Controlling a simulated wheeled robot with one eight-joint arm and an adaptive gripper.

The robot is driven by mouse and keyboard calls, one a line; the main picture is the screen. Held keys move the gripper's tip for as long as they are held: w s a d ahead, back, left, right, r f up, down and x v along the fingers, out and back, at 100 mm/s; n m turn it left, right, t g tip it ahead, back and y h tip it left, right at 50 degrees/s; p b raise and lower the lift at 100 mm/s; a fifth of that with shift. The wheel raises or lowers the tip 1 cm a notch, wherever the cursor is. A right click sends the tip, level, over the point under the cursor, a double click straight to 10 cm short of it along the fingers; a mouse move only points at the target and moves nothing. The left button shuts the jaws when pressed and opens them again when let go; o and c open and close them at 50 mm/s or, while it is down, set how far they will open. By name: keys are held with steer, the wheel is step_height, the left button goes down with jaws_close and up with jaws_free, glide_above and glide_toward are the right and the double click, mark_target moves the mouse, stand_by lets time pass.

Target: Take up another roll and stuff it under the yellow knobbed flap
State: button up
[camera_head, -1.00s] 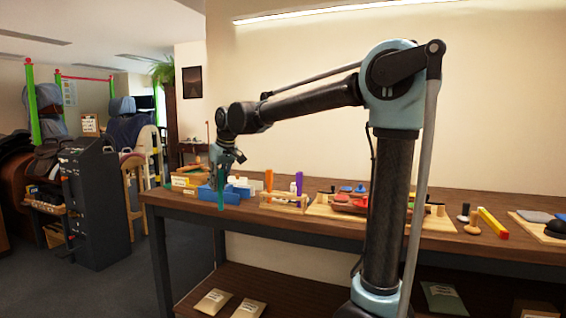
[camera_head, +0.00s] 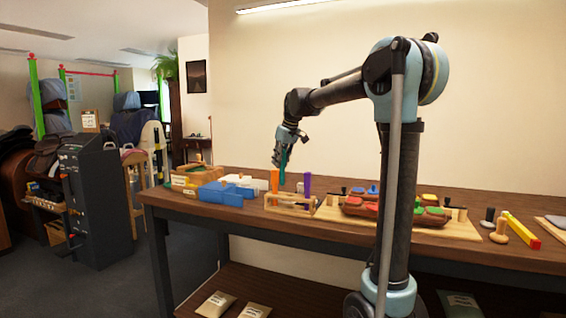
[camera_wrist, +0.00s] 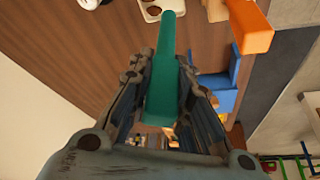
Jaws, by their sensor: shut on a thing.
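My gripper (camera_head: 285,151) is shut on a teal bar-shaped piece (camera_head: 284,160), which points down above the workbench. In the wrist view, my gripper (camera_wrist: 165,85) clasps its wider part, and the narrower teal end (camera_wrist: 169,35) sticks out beyond the fingers. I cannot tell whether this piece is a roll. A board (camera_head: 462,231) on the bench carries dark trays with coloured pads, red (camera_head: 361,205), blue (camera_head: 374,190) and green (camera_head: 437,211). My arm hides part of this board, and I cannot make out the yellow knobbed flap for certain.
A wooden rack (camera_head: 291,207) holds upright orange (camera_head: 275,181) and purple (camera_head: 307,184) pieces below my gripper. A blue bin (camera_head: 220,196) stands left of it, with pale items behind. A yellow bar with a red end (camera_head: 522,231) lies to the right.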

mark_target(282, 176)
steer(key=shift+w+d+f, duration=0.1)
steer(key=shift+d+f, duration=0.25)
steer(key=shift+f, duration=2.1)
steer(key=shift+s+d, duration=0.1)
steer(key=shift+s, duration=0.15)
steer(key=shift+f, duration=1)
stand_by(1.2)
steer(key=shift+r, duration=0.1)
steer(key=shift+r, duration=3.4)
